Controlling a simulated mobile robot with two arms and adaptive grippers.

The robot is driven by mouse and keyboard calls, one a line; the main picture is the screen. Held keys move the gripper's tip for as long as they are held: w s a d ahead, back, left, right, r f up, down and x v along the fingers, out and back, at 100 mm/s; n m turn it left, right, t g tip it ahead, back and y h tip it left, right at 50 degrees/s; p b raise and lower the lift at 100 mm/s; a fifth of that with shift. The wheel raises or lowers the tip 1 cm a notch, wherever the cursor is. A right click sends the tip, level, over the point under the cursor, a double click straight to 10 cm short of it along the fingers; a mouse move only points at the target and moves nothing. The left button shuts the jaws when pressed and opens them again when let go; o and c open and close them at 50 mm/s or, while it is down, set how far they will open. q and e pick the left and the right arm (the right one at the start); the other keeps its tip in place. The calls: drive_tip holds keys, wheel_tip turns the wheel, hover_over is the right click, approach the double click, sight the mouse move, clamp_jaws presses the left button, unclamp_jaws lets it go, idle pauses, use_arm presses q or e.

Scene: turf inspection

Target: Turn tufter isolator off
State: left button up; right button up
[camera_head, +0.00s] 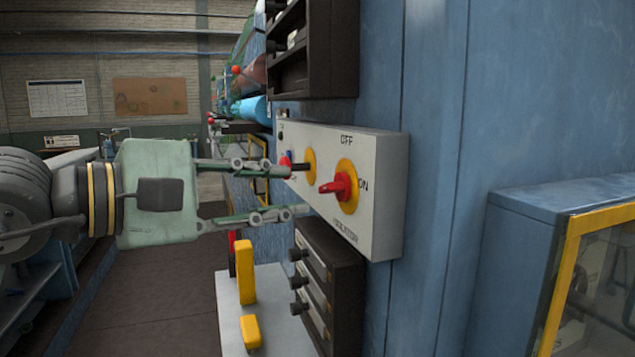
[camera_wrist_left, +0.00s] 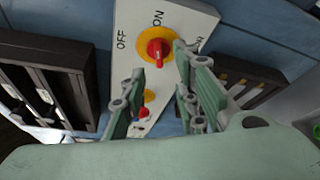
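The isolator box (camera_head: 385,200) is a pale panel on the blue wall, with OFF printed above and ON to the right of a red rotary handle (camera_head: 342,187) on a yellow disc (camera_head: 349,203). In the left wrist view, the red handle (camera_wrist_left: 158,50) lines up with the ON label, and OFF is to its left. My left gripper (camera_head: 294,191) is open and empty, its fingers pointing at the panel. Its fingertips are just short of the handle, with no clear contact. In the left wrist view, the handle appears between the fingertips (camera_wrist_left: 160,65). My right gripper is not in view.
A second, smaller yellow dial (camera_head: 310,164) sits left of the handle, close to the upper finger. Dark racks stand above (camera_head: 340,50) and below (camera_head: 345,270) the box. A blue cabinet with a yellow frame (camera_head: 560,270) is at right. Open floor (camera_head: 150,300) lies below the arm.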

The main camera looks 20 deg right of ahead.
sight(323, 189)
use_arm(q)
drive_tip(key=p+x, duration=0.1)
drive_tip(key=x, duration=0.2)
drive_tip(key=p+x, duration=0.2)
drive_tip(key=x, duration=0.1)
drive_tip(key=shift+w+d+r, duration=0.15)
drive_tip(key=shift+w+d, duration=0.1)
drive_tip(key=shift+d, duration=0.1)
drive_tip(key=shift+w+d+p, duration=0.2)
drive_tip(key=shift+d+p, duration=0.2)
drive_tip(key=shift+f, duration=0.25)
drive_tip(key=c, duration=0.6)
clamp_jaws()
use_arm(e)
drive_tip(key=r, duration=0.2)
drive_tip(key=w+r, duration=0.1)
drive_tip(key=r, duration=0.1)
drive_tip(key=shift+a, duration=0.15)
